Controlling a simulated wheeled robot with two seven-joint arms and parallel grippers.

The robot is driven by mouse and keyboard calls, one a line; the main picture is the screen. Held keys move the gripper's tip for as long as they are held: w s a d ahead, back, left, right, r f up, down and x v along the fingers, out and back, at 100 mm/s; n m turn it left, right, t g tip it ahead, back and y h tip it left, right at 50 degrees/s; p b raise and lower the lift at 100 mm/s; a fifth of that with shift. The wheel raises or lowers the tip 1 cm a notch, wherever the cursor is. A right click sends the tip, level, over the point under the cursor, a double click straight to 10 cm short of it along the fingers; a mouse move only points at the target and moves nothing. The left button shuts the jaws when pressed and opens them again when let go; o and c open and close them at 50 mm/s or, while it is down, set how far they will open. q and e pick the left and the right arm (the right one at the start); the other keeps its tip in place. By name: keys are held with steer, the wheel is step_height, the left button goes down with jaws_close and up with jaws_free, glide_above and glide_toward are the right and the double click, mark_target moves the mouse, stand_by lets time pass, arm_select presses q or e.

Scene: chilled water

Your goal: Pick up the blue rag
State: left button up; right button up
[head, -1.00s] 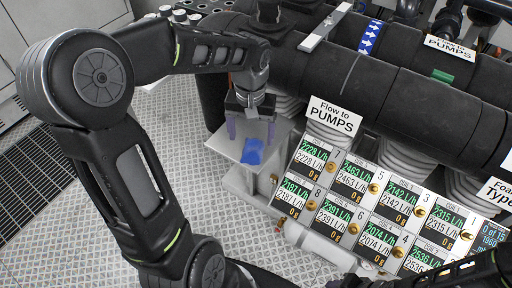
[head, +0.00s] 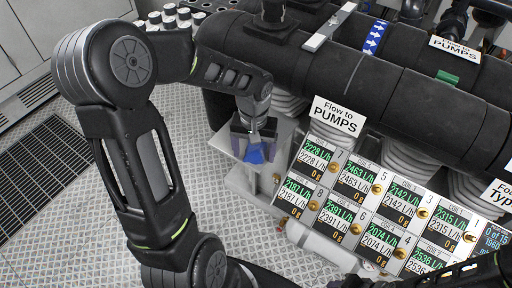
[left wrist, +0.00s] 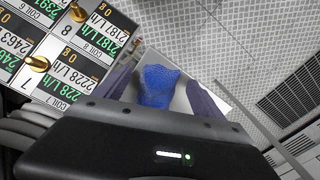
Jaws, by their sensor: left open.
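The blue rag (head: 255,153) lies bunched on a small light-grey ledge (head: 230,146) left of the labelled panels. My left gripper (head: 253,148) is open and lowered over the ledge, with its fingers around the rag in the head view. In the left wrist view the rag (left wrist: 158,86) stands between the two purple-grey fingers of the left gripper (left wrist: 160,95), with small gaps on both sides. The rag's lower end is hidden behind the gripper body. My right gripper does not show.
Readout panels with brass knobs (head: 369,189) stand right of the ledge. Thick black pipes (head: 400,95) run behind, with a "Flow to PUMPS" sign (head: 338,116). The checkered floor (head: 90,230) at left is open, with a dark floor grate (head: 45,165).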

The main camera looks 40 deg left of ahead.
mark_target(254, 153)
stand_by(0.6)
arm_select(q)
steer(key=c, duration=1.6)
steer(key=shift+o, duration=0.2)
steer(key=shift+r, duration=0.1)
step_height(254, 153, up, 10)
